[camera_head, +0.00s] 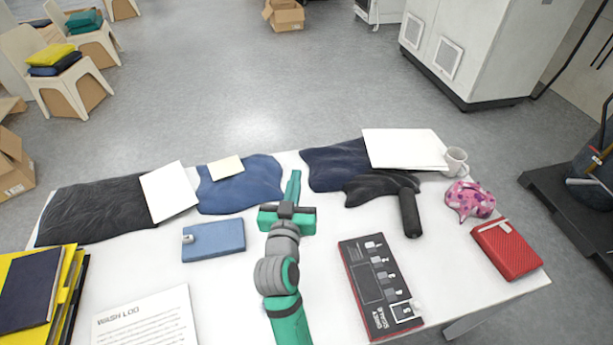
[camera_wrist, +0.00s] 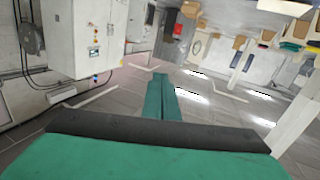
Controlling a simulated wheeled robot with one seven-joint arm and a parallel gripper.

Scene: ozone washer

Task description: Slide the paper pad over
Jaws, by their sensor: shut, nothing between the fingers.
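Several flat pale papers could be the paper pad, and I cannot tell which it is. A white sheet or pad (camera_head: 168,192) lies at the left, partly on black cloth. A small cream pad (camera_head: 225,168) lies on blue cloth. A larger white pad (camera_head: 404,149) lies at the far right, partly on dark blue cloth. My gripper (camera_head: 294,182) is over the middle of the table, between the two blue cloths, its fingers shut and empty, pointing away. The closed fingers also show in the wrist view (camera_wrist: 161,97), where no pad is in view.
A mug (camera_head: 456,161) stands beside the larger white pad. A black-handled tool (camera_head: 410,212), a red-edged control box (camera_head: 379,285), a red case (camera_head: 506,249) and a blue case (camera_head: 213,240) lie nearer. A "Wash Log" sheet (camera_head: 145,322) lies front left. Bare white tabletop shows between them.

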